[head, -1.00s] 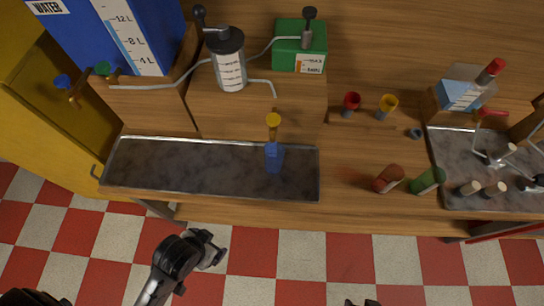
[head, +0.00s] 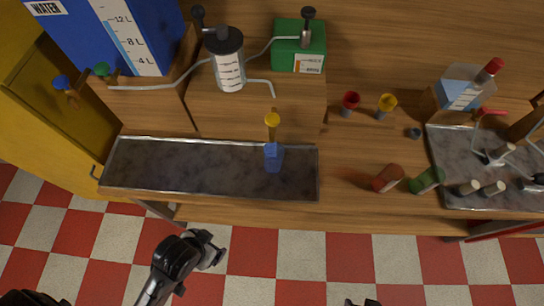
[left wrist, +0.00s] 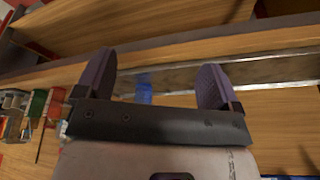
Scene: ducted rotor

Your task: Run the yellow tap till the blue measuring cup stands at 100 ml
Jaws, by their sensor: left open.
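The yellow tap (head: 272,120) projects from the front of the wooden block behind the stone tray (head: 180,168). The blue measuring cup (head: 273,160) stands in the tray, just below the tap in the head view. Its level marks and any water in it are too small to read. My left gripper (head: 212,249) is open and empty over the floor, in front of the bench and apart from the cup. In the left wrist view its fingers (left wrist: 155,65) are spread, with the blue cup (left wrist: 145,90) seen beyond them. Only a dark tip of my right gripper (head: 363,302) shows at the bottom edge.
A blue water tank (head: 85,30) has blue and green taps. A clear cylinder (head: 229,72) and green box (head: 300,48) stand behind the tray. The tray's left part is bare.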

